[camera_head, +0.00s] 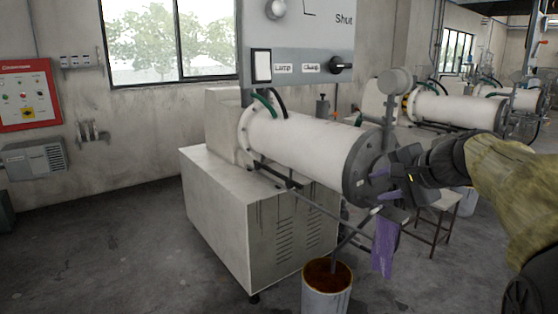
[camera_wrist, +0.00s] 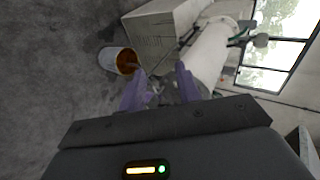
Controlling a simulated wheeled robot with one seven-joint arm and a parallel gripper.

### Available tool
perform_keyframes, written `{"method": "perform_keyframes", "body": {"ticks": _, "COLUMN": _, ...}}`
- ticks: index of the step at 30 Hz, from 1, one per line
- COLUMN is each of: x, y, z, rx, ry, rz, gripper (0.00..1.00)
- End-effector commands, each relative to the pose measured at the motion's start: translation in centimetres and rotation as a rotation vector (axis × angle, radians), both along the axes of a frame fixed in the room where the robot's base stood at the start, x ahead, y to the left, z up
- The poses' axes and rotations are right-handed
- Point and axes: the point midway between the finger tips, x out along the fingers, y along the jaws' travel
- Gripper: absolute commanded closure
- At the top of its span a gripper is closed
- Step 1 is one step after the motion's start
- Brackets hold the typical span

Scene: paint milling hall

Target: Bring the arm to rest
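My gripper (camera_head: 370,186) is in front of the round end flange of the white horizontal mill cylinder (camera_head: 302,141) in the head view. Its two purple fingers are spread apart, and I see nothing held between them. In the wrist view the gripper (camera_wrist: 159,70) also shows its fingers apart, with the mill's end and cylinder (camera_wrist: 208,52) beyond them. The arm is raised and stretched in from the right of the head view. I cannot tell whether the gripper touches the flange.
A bucket of brown-orange liquid (camera_head: 327,288) stands on the floor below the mill's end. A stool (camera_head: 432,215) and further mills (camera_head: 458,110) stand behind. The floor at left (camera_head: 110,240) is clear.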

Motion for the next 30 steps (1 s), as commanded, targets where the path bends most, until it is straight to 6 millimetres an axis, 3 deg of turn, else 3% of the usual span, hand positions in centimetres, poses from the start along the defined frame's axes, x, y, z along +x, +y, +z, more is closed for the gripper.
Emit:
{"method": "perform_keyframes", "body": {"ticks": 3, "x": -1.6, "y": 1.7, "z": -5.7, "rx": -0.148, "ry": 0.122, "rz": 0.060, "gripper": 0.66}}
{"method": "perform_keyframes", "body": {"ticks": 6, "x": -3.7, "y": 2.9, "z": -10.2, "rx": -0.284, "ry": 0.205, "rz": 0.134, "gripper": 0.66}}
{"method": "perform_keyframes", "body": {"ticks": 11, "x": -8.2, "y": 4.5, "z": -16.2, "rx": -0.508, "ry": 0.302, "rz": 0.302, "gripper": 0.66}}
{"method": "perform_keyframes", "body": {"ticks": 15, "x": -12.8, "y": 5.8, "z": -20.3, "rx": -0.698, "ry": 0.350, "rz": 0.499, "gripper": 0.66}}
{"method": "perform_keyframes", "body": {"ticks": 21, "x": -18.5, "y": 7.0, "z": -23.9, "rx": -0.897, "ry": 0.353, "rz": 0.772, "gripper": 0.66}}
{"method": "perform_keyframes", "body": {"ticks": 24, "x": -19.6, "y": 7.2, "z": -24.6, "rx": -0.933, "ry": 0.346, "rz": 0.829, "gripper": 0.66}}
{"method": "perform_keyframes", "body": {"ticks": 30, "x": -19.7, "y": 7.1, "z": -24.8, "rx": -0.940, "ry": 0.344, "rz": 0.838, "gripper": 0.66}}
